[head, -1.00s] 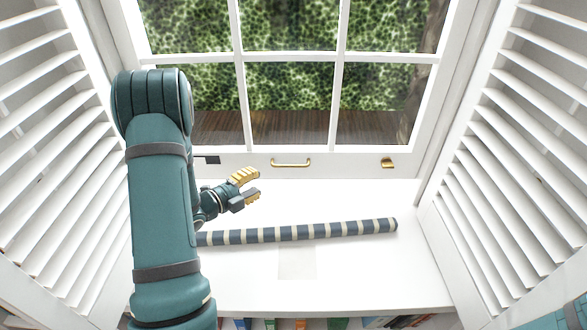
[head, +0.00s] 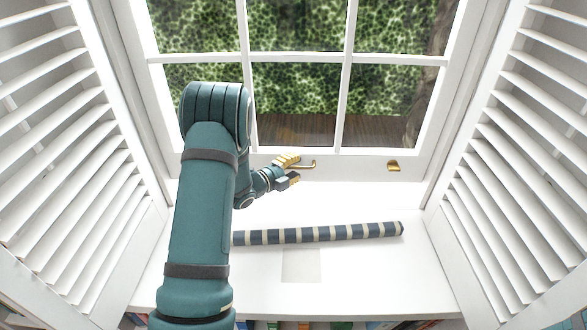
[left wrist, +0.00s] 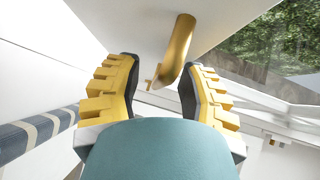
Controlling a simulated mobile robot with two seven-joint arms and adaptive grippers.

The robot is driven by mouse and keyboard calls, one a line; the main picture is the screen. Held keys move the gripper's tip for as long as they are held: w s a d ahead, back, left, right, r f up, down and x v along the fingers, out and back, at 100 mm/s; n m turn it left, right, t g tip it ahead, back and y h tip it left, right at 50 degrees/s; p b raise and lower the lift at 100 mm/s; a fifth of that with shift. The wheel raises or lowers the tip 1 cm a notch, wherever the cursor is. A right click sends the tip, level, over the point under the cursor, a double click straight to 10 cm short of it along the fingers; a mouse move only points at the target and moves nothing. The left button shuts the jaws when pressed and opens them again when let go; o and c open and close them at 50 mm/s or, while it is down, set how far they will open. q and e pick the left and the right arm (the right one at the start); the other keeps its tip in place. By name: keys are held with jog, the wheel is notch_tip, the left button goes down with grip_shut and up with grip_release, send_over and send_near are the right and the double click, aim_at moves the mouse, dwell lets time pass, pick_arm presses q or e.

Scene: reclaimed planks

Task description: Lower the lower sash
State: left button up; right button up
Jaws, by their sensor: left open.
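The lower sash (head: 350,167) is a white frame with panes, at the top middle of the head view. A gold bar handle (head: 312,165) is on its bottom rail, partly hidden behind my left gripper (head: 296,171). My left gripper is open, with its yellow and black fingers at the handle. In the left wrist view the handle (left wrist: 178,48) shows just beyond and between the fingertips, its near end close to the right finger. I cannot tell whether they touch. My right gripper is not in view.
A striped roll (head: 320,234) lies across the white sill (head: 370,275), below my left gripper. A small gold fitting (head: 393,166) is on the rail to the right. Louvred shutters stand at the left (head: 70,150) and right (head: 520,150). The front right of the sill is clear.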

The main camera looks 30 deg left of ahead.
pick_arm(q)
grip_shut()
notch_tip(320, 180, down, 8)
jog(key=shift+f, duration=0.1)
jog(key=shift+s+f, duration=0.1)
jog(key=shift+f, duration=0.35)
jog(key=shift+d, duration=0.1)
jog(key=shift+c, duration=0.5)
grip_release()
jog(key=shift+o, duration=0.5)
jog(key=shift+f, duration=0.1)
